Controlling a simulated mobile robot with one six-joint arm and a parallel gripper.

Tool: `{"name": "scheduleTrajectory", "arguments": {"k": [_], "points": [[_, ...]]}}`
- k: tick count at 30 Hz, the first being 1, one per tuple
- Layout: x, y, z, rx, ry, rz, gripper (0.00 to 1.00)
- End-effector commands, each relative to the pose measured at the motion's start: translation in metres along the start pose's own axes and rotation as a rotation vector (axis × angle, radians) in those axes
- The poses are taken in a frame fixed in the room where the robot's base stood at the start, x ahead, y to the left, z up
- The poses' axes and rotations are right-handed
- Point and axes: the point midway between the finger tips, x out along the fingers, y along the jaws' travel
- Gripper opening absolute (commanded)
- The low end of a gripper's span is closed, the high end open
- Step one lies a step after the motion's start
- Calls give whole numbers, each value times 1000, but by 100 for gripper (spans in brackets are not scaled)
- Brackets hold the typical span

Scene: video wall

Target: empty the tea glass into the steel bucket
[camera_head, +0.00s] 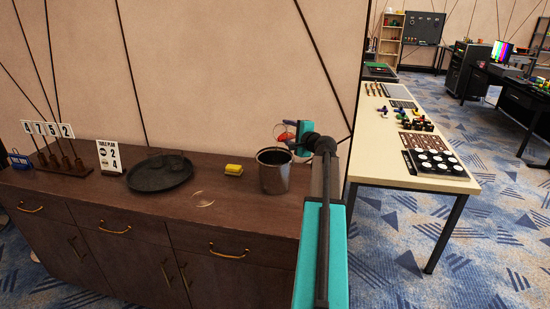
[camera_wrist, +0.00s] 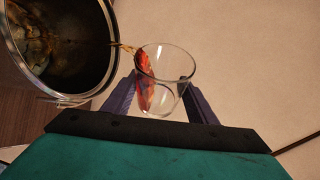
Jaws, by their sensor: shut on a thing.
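The steel bucket (camera_head: 273,171) stands on the brown sideboard, upright, in the head view. In the wrist view its rim and dark inside (camera_wrist: 70,45) fill the upper left. My gripper (camera_head: 290,135) is above the bucket's right rim, shut on the tea glass (camera_wrist: 168,70). The glass is clear, and its mouth is at the bucket's rim side. Reddish-amber tea lies along the glass's left wall, and a thin amber stream runs from its lip toward the bucket opening. Some brownish content shows inside the bucket. In the head view the glass (camera_head: 285,136) is small and partly hidden by my gripper.
A table-plan card (camera_head: 109,156) and number cards (camera_head: 48,129) stand further left. A pale table (camera_head: 385,160) with small items is at right.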

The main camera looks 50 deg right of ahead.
Motion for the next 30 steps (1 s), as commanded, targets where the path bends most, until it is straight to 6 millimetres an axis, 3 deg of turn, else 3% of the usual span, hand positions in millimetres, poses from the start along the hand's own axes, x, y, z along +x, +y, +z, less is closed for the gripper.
{"name": "scheduleTrajectory", "arguments": {"k": [30], "points": [[-4,2,9,-113,14,-49,20]]}}
